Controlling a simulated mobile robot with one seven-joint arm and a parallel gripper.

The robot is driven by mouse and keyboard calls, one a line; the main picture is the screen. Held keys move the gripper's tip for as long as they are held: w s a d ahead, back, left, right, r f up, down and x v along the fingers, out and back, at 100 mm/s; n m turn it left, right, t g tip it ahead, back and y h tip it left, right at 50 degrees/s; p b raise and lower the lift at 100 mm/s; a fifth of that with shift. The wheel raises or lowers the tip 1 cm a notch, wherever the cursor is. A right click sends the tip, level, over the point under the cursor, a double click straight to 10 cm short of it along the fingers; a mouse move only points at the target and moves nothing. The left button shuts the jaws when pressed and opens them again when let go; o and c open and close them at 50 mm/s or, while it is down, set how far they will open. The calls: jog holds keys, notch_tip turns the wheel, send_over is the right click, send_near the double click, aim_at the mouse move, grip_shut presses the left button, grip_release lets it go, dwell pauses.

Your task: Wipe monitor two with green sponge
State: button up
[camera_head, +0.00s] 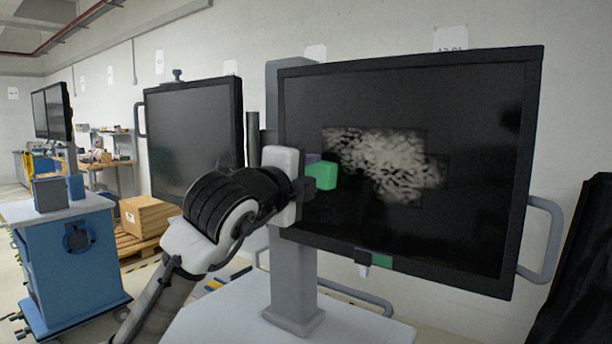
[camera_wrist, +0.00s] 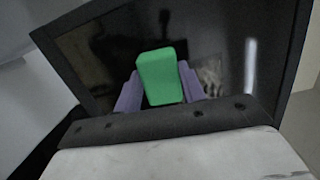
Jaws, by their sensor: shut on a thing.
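The green sponge (camera_head: 321,174) is held in my gripper (camera_head: 308,178) in front of the left part of the near monitor (camera_head: 470,110). In the wrist view the sponge (camera_wrist: 161,77) sits between the two purple fingers of my gripper (camera_wrist: 158,92), which are shut on it. The near monitor's dark screen (camera_wrist: 215,40) lies beyond the sponge. A pale, mottled smudge (camera_head: 380,160) covers the middle of that screen. I cannot tell whether the sponge touches the screen. Another monitor (camera_head: 195,135) stands further left. No number for either monitor is readable.
The near monitor stands on a grey post (camera_head: 292,285) over a white cart top (camera_head: 345,325), with a side handle (camera_head: 548,240) at right. A dark covered shape (camera_head: 585,270) is at far right.

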aim_at(334, 161)
jog(key=shift+d, duration=0.1)
